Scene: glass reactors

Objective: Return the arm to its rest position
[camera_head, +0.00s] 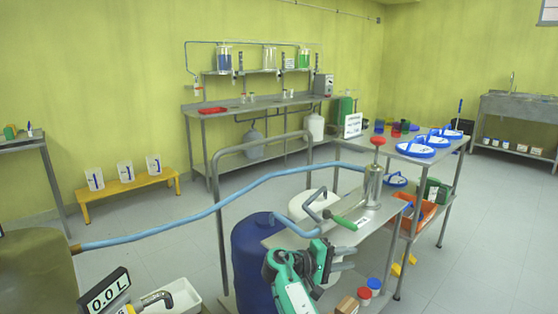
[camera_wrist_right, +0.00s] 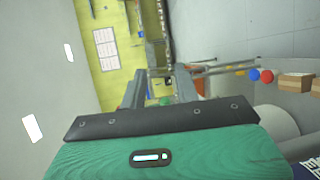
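My right arm (camera_head: 289,285), green and grey, comes in from the bottom of the head view. Its gripper (camera_head: 348,259) is above the near end of the metal bench (camera_head: 384,213), with its fingers pointing right. In the right wrist view the two grey fingers (camera_wrist_right: 160,84) stand apart with nothing held between them. My left gripper is not in view.
A steel hand pump (camera_head: 373,187) with a red knob stands on the bench. A blue drum (camera_head: 252,254) and a blue hose (camera_head: 215,207) are left of the arm. Red and blue caps (camera_head: 374,284) and a cardboard box (camera_head: 347,305) are low right. Open floor (camera_head: 460,265) lies right.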

